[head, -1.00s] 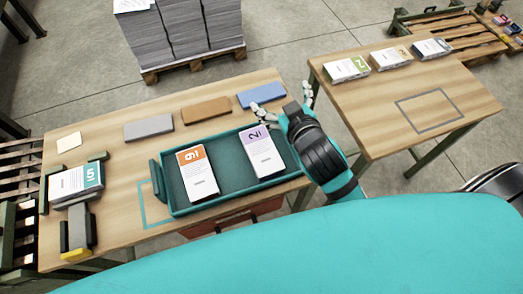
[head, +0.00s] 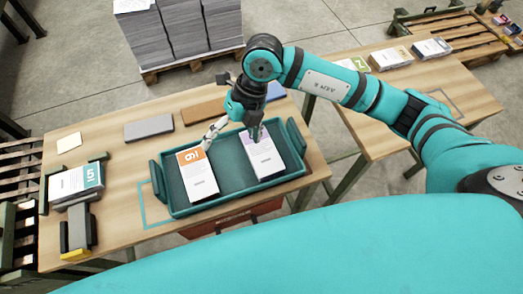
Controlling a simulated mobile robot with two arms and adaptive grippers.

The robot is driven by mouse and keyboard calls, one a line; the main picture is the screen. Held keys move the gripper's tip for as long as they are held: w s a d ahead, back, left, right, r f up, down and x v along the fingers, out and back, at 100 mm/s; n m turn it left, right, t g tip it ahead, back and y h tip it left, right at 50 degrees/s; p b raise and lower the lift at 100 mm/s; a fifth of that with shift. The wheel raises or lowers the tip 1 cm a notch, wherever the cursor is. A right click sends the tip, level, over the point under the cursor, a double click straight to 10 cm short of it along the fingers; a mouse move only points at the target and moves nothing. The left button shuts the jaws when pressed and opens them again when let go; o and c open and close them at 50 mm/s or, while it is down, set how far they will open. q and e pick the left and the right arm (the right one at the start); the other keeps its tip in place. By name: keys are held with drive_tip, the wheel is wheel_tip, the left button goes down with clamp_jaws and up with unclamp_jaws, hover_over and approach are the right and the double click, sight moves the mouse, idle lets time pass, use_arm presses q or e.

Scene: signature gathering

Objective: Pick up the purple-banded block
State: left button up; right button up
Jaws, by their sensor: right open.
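The purple-banded block (head: 263,158) lies in the right half of the teal tray (head: 227,207) on the left table. Its purple band is partly hidden behind my right gripper. An orange-banded block (head: 198,179) lies beside it in the tray's left half. My right gripper (head: 232,140) is open over the tray, with one finger near the orange-banded block's upper right corner and the other at the purple-banded block's band end. I cannot tell whether that finger touches the block. My left gripper is not in view.
A teal-banded block (head: 75,182) sits in a holder at the table's left. Grey (head: 148,128) and brown (head: 203,111) slabs lie behind the tray. The right table (head: 375,142) carries more banded blocks at its back. Paper stacks (head: 180,32) stand behind on a pallet.

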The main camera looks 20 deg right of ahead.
drive_tip(key=w+d+m+t+h, duration=0.1)
drive_tip(key=w+d+h, duration=0.25)
drive_tip(key=d, duration=0.55)
drive_tip(key=p, duration=0.2)
hover_over(262, 150)
drive_tip(key=shift+h, duration=0.45)
wheel_tip(262, 150, down, 11)
drive_tip(key=shift+s+d+f, duration=0.1)
drive_tip(key=shift+s, duration=0.05)
drive_tip(key=shift+f, duration=0.55)
wheel_tip(262, 150, down, 4)
drive_tip(key=shift+f+p, duration=0.1)
drive_tip(key=shift+p, duration=0.75)
drive_tip(key=shift+w+f, duration=0.2)
drive_tip(key=shift+f, duration=0.35)
drive_tip(key=shift+r, duration=0.1)
drive_tip(key=c, duration=1.3)
drive_tip(key=shift+o, duration=0.2)
